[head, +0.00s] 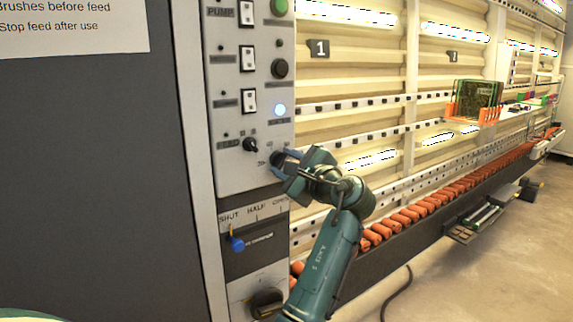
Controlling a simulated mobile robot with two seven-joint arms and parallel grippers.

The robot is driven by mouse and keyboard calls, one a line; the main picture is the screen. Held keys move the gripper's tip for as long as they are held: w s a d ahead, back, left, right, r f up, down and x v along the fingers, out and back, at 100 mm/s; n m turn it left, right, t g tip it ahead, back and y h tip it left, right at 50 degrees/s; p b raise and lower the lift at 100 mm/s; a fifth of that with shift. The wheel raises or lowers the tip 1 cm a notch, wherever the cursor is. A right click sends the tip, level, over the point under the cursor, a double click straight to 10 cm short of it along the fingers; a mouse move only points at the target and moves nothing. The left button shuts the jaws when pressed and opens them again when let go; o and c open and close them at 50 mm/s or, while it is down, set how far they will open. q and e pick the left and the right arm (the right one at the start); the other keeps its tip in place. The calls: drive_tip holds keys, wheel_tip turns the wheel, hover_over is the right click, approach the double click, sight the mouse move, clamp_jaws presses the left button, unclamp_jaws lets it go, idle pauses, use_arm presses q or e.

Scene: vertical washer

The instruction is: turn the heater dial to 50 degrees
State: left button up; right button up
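A small dark dial (277,158) sits at the lower right of the grey control panel (232,180), with a "20" mark at its left. I take it to be the heater dial; its label and most of its scale are hidden. The dial's pointer cannot be made out. My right gripper is not in view.
A feed knob (250,145) is close to the left of the dial. Below are a blue-handled lever (237,243) marked shut and half, and a dark rotary knob (267,302). Orange rollers (407,217) run rightward.

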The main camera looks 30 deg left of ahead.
use_arm(q)
drive_tip(key=o, duration=0.4)
drive_tip(key=b+v, duration=0.3)
drive_tip(key=v, duration=1)
drive_tip(key=shift+d, duration=0.1)
